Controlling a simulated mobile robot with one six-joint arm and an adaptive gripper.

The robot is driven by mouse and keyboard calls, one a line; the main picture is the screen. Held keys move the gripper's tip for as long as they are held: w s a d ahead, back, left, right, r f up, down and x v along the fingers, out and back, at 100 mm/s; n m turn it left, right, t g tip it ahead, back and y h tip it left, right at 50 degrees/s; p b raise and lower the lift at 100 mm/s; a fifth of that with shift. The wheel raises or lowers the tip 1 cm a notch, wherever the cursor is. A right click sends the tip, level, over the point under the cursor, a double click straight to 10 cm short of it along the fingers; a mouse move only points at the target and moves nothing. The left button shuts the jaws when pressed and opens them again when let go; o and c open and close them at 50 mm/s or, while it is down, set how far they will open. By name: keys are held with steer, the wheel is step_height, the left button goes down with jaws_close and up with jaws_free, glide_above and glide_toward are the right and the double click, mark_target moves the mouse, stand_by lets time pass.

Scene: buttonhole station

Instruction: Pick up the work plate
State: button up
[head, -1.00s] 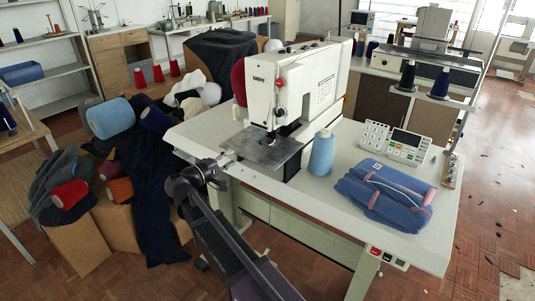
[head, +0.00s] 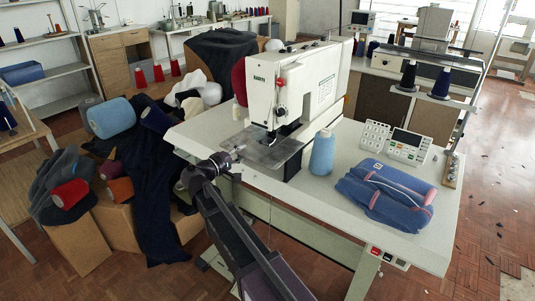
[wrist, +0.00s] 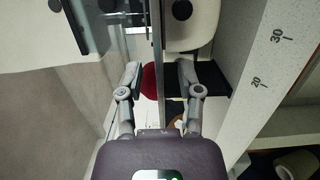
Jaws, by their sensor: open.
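The work plate (head: 268,155) is a flat grey metal sheet under the needle head of the white sewing machine (head: 290,95). Its near left edge reaches toward my gripper (head: 236,152). In the wrist view my gripper (wrist: 159,78) is open, with one finger on each side of a thin grey strip. This strip looks like the work plate (wrist: 156,50) seen edge-on. I see a gap between the strip and each finger, and no clear contact. In the head view the fingertips are small and partly merge with the plate's edge.
A light blue thread cone (head: 321,154) stands right of the plate. Folded blue garments (head: 385,195) and a control panel (head: 405,146) are on the white table (head: 290,192). Boxes with dark cloth and yarn (head: 150,160) crowd the left. A ruler scale (wrist: 270,60) shows in the wrist view.

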steer(key=shift+x, duration=1.2)
jaws_close()
